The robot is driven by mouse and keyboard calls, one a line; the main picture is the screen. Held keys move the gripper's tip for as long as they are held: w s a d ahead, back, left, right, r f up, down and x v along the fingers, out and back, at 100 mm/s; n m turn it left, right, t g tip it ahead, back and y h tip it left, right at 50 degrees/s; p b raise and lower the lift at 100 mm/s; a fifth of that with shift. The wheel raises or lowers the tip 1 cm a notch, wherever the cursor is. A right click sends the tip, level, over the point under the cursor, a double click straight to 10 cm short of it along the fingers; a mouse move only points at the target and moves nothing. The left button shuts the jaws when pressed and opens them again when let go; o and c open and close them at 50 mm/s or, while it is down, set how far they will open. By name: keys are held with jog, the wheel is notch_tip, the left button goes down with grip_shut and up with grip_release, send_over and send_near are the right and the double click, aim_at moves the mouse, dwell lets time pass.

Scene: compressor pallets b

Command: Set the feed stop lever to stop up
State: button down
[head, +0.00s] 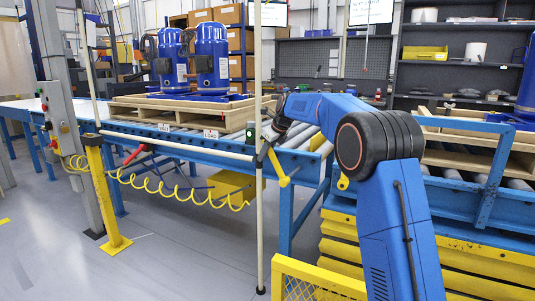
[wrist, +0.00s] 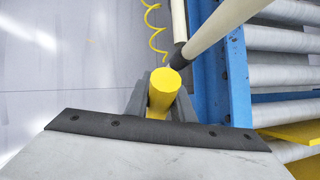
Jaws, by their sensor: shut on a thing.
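The feed stop lever is a yellow handle (head: 279,168) at the end of the blue roller conveyor frame, in the middle of the head view. It slants down and to the right there. In the wrist view the yellow handle (wrist: 163,88) stands between my grey fingers, its round end toward the camera. My gripper (head: 263,154) is shut on the lever; it also shows in the wrist view (wrist: 162,108). The fingers hide part of the handle, and I cannot make out the lever's pivot or any stop marking.
A pale vertical post (head: 259,215) stands right beside my gripper, and a pale horizontal bar (head: 180,146) runs along the conveyor. A wooden pallet (head: 180,116) with blue compressors (head: 211,60) sits on the rollers. A yellow coiled hose (head: 180,193) hangs below. Floor at front left is clear.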

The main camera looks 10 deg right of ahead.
jog(key=shift+w+a+f, duration=0.1)
jog(key=shift+f, duration=0.05)
dwell(0.4)
jog(key=c, duration=1.5)
grip_release()
jog(key=shift+c, duration=0.2)
jog(key=v, duration=1.7)
jog(key=shift+a+r, duration=0.2)
jog(key=shift+r, duration=0.05)
